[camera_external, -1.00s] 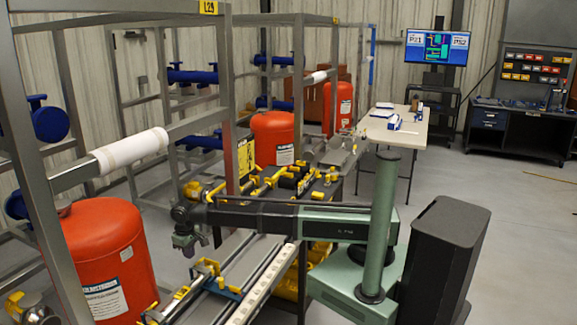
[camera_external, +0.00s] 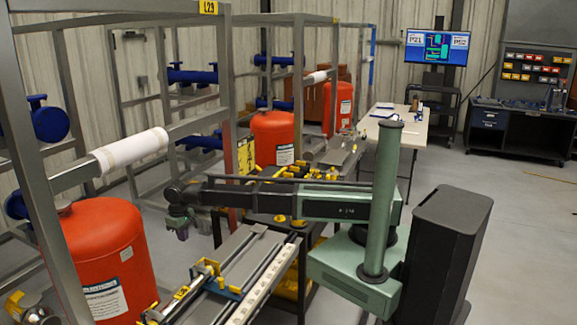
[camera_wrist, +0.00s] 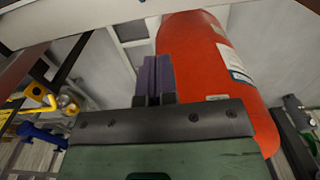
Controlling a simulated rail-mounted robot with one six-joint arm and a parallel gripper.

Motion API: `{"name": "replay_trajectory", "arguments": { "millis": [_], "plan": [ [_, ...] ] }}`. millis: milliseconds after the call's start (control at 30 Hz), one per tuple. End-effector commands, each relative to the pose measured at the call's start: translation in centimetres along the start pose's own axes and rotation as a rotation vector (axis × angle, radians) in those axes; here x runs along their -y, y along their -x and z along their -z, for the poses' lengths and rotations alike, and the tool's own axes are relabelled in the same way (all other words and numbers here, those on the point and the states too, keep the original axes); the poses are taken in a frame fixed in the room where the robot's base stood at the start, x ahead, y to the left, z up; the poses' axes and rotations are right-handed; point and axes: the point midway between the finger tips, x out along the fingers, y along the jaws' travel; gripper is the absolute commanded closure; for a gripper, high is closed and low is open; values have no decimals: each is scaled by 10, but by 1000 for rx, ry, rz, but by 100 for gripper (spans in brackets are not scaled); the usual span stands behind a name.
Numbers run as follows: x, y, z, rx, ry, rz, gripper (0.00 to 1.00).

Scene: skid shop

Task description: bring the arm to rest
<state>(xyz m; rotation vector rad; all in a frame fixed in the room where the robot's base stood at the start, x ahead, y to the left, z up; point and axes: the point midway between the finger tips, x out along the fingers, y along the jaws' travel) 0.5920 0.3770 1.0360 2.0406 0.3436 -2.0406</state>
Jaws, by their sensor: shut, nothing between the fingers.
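My gripper (camera_external: 182,231) hangs at the left end of my arm in the external view, clear of the things around it. In the wrist view its two dark purple fingers (camera_wrist: 155,78) are together with nothing between them. My arm is stretched to the left from the green column, roughly level. The near red tank (camera_external: 105,255) stands to the left of my gripper. It also shows behind the fingers in the wrist view (camera_wrist: 205,60).
A steel frame (camera_external: 222,110) rises behind my gripper. Below and right is a rail bench (camera_external: 215,275) with yellow and blue clamps. More red tanks (camera_external: 272,138) and a white-topped table (camera_external: 395,130) stand farther back. Open floor (camera_external: 520,220) lies at the right.

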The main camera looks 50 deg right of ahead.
Motion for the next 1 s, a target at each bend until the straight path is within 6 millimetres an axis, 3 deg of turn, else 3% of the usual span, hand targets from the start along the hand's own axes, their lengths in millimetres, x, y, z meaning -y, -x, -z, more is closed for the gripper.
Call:
{"name": "replay_trajectory", "arguments": {
  "millis": [267,367,467,600,700,833,900,1000],
  "plan": [
    [0,-1,0,0,16,0,100],
    [-12,-1,-34,0,91,0,100],
    [-72,-1,-80,0,83,-1,100],
    [-180,-1,-159,0,-28,-1,100],
    [-242,-1,-212,1,-147,-1,100],
    [-295,-1,-250,0,-290,-1,100],
    [-310,-1,-252,1,-325,-1,100],
    [-314,-1,-252,1,-338,-1,100]
  ]
}}
